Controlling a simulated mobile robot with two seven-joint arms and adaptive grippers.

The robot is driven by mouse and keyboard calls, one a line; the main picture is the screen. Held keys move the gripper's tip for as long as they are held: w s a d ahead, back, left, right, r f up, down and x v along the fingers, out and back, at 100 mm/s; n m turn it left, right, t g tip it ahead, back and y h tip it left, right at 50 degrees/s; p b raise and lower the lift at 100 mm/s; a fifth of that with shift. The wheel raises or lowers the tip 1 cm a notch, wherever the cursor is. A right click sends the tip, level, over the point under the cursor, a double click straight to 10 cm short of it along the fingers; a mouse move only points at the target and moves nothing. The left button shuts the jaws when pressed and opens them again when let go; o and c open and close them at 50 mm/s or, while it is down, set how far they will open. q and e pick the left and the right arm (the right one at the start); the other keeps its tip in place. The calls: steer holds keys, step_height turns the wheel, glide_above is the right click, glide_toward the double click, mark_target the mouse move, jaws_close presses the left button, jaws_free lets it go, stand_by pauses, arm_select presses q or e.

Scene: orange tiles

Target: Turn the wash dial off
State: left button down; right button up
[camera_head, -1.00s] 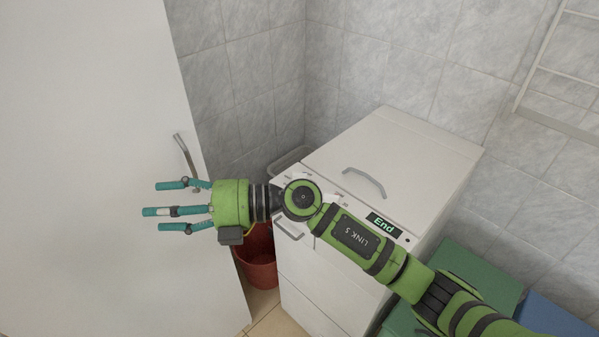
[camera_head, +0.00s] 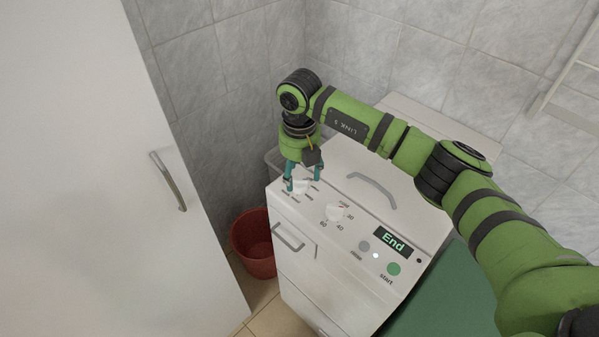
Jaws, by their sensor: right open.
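The white washing machine (camera_head: 330,262) stands in the middle of the head view, its control panel on top facing me. The wash dial (camera_head: 301,187) is a white knob at the panel's left end, with small labels around it. My right gripper (camera_head: 303,185) points down at this dial, its teal fingers open and on either side of it. I cannot tell whether they touch it. A second white dial (camera_head: 336,211), marked with numbers such as 40 and 60, sits to the right. The display (camera_head: 393,242) reads "End". My left gripper is not in view.
A green start button (camera_head: 393,269) and a grey button (camera_head: 364,246) are on the panel's right. A lid handle (camera_head: 372,188) rises behind. A red bucket (camera_head: 254,244) stands left of the machine, near a white cabinet door (camera_head: 80,190). A green box (camera_head: 440,295) is at right.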

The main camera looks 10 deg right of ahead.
mark_target(300, 179)
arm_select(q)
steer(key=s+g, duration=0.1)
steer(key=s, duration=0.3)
arm_select(e)
steer(key=f, duration=0.3)
steer(key=shift+w+d, duration=0.1)
steer(key=shift+w, duration=0.3)
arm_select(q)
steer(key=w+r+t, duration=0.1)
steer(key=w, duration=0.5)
arm_select(e)
steer(key=shift+f+p, duration=0.3)
steer(key=shift+f, duration=0.1)
steer(key=c, duration=0.9)
steer(key=shift+c, duration=1.2)
steer(key=shift+w+f+n+b, duration=0.1)
steer(key=shift+f+n+b, duration=0.1)
steer(key=shift+n+b, duration=0.9)
steer(key=n+b, duration=0.4)
steer(key=shift+b, duration=0.3)
arm_select(q)
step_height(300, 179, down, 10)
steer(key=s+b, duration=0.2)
steer(key=b, duration=0.1)
arm_select(e)
steer(key=shift+r+n, duration=0.15)
steer(key=shift+n, duration=1.85)
